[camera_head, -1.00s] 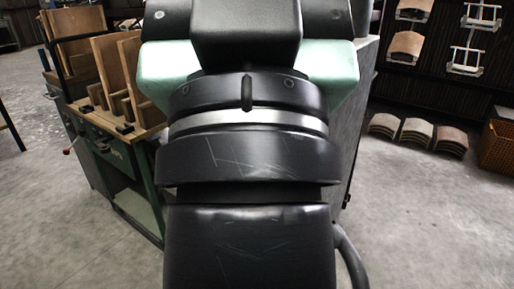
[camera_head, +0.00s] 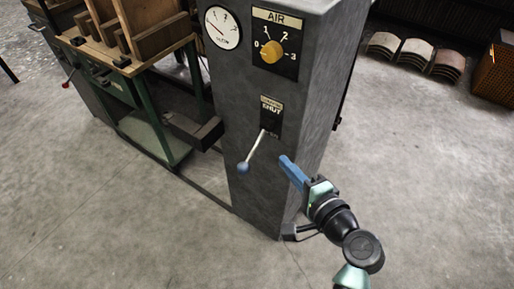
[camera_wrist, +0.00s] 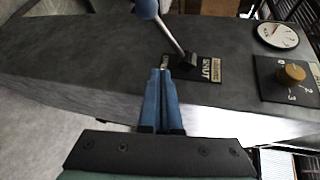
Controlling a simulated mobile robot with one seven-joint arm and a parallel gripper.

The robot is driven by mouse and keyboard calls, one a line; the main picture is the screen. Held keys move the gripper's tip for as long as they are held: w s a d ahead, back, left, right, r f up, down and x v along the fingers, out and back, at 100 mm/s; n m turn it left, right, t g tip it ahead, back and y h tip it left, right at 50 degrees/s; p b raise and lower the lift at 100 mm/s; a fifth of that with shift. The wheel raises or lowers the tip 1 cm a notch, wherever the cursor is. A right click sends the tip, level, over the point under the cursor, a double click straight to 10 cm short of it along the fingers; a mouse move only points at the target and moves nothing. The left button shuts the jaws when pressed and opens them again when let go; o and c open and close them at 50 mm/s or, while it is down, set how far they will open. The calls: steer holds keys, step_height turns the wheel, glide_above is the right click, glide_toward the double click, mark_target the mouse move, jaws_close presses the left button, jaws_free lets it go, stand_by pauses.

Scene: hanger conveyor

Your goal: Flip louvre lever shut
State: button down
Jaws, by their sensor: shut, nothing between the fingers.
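The louvre lever (camera_head: 255,150) is a thin metal rod with a blue ball knob (camera_head: 243,168) on the front of a dark grey cabinet. It slants down and to the left from a black plate (camera_head: 270,117) labelled SHUT. My gripper (camera_head: 285,160) has blue fingers pressed together, empty, to the right of the lever and apart from it. In the wrist view the fingertips (camera_wrist: 163,66) point at the cabinet front just beside the lever's pivot. The lever (camera_wrist: 170,34) runs up and left there to its knob (camera_wrist: 147,8). I cannot tell the exact depth gap.
Above the lever are a yellow AIR dial (camera_head: 271,51) and a round gauge (camera_head: 223,27). A green-framed bench (camera_head: 150,100) with wooden boards stands left of the cabinet (camera_head: 235,110). Curved panels (camera_head: 414,55) and an orange crate (camera_head: 497,72) lie at the back right.

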mark_target(253, 150)
steer(key=s+f+m, duration=0.2)
steer(key=s+f+m+y, duration=0.1)
steer(key=f, duration=0.1)
steer(key=shift+s+d+p, duration=0.3)
steer(key=shift+s+d, duration=0.05)
steer(key=shift+s, duration=0.05)
steer(key=shift+r, duration=0.1)
steer(key=b+x, duration=0.3)
steer(key=x, duration=0.7)
steer(key=s+a+r, duration=0.1)
steer(key=s+a+p, duration=0.1)
steer(key=shift+s+a+r, duration=0.2)
steer(key=shift+a+r, duration=0.1)
steer(key=shift+r, duration=0.05)
steer(key=shift+r+p, duration=0.1)
steer(key=shift+p, duration=0.25)
steer(key=shift+s+a+r+g+p, duration=0.15)
steer(key=shift+g+p, duration=0.15)
steer(key=shift+p, duration=0.35)
